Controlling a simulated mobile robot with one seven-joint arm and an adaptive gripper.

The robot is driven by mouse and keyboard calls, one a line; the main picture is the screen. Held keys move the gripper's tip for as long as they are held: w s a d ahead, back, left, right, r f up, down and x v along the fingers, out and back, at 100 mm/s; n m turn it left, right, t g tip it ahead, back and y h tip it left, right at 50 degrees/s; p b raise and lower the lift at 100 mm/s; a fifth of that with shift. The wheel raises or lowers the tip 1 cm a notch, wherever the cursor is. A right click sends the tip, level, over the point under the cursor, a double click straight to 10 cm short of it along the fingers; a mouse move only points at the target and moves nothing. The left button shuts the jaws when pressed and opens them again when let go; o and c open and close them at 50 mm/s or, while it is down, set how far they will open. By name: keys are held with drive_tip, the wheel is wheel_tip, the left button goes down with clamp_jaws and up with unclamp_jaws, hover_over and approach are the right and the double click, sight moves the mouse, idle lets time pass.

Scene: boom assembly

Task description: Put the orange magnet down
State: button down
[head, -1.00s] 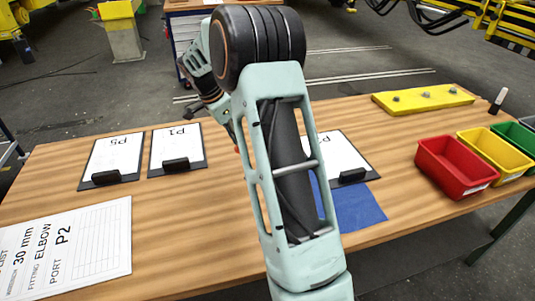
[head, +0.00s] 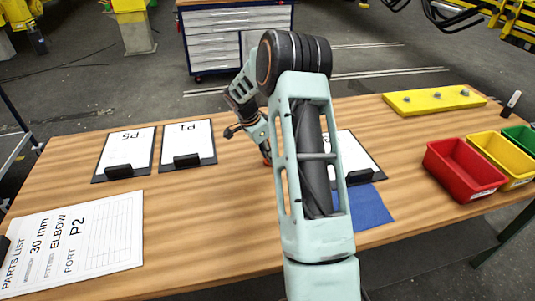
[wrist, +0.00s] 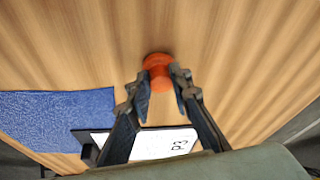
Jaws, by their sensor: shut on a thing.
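The orange magnet (wrist: 158,72) is a small round spool-like piece between my fingertips in the wrist view. My gripper (wrist: 160,82) is shut on it. In the head view a small bit of the magnet (head: 266,158) shows beside my arm, over the bare wood between the P1 clipboard and the clipboard at right. The wooden table (head: 225,225) lies beneath it. I cannot tell whether the magnet touches the wood. My forearm hides part of the gripper in the head view.
Clipboards P5 (head: 125,150) and P1 (head: 188,140) lie left. The P3 clipboard (wrist: 165,144) and a blue cloth (head: 370,207) are near the gripper. A parts list (head: 85,235) lies front left. Red bin (head: 460,170), yellow bin (head: 505,155) and yellow block (head: 430,101) stand right.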

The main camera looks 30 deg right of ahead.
drive_tip(key=shift+f, duration=0.15)
drive_tip(key=c, duration=1.7)
unclamp_jaws()
drive_tip(key=shift+c, duration=0.2)
drive_tip(key=shift+r, duration=0.2)
drive_tip(key=b+v, duration=0.1)
drive_tip(key=v, duration=1.1)
